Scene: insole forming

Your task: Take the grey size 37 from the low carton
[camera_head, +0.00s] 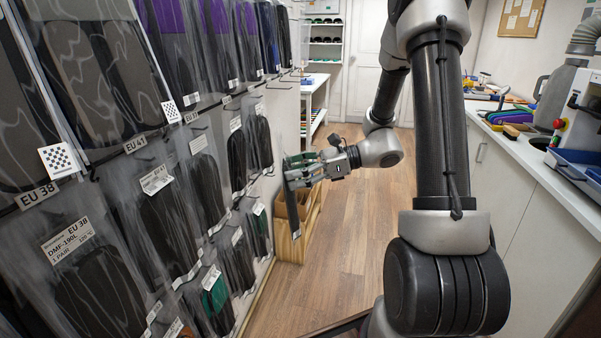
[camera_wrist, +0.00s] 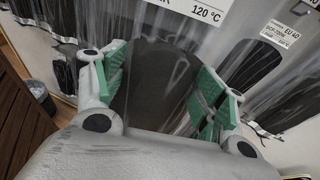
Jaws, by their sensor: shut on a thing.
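My gripper (camera_head: 297,168) is at the middle of the head view, beside the rack wall and above a low wooden carton (camera_head: 289,246). It is shut on a clear bag with a dark grey insole pair, seen edge-on as a thin dark strip (camera_head: 295,212). In the wrist view the green fingers stand on either side of the grey insole bag (camera_wrist: 165,78). A white label (camera_wrist: 192,8) at its top reads 120 °C; its size number is out of view.
Bagged insoles hang on the wall at left, with EU 38 (camera_head: 36,194) and EU 41 tags. A bag labelled EU 40 (camera_wrist: 285,35) hangs behind at right in the wrist view. A counter (camera_head: 535,160) with tools and trays lines the right. The wooden floor (camera_head: 345,250) between is clear.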

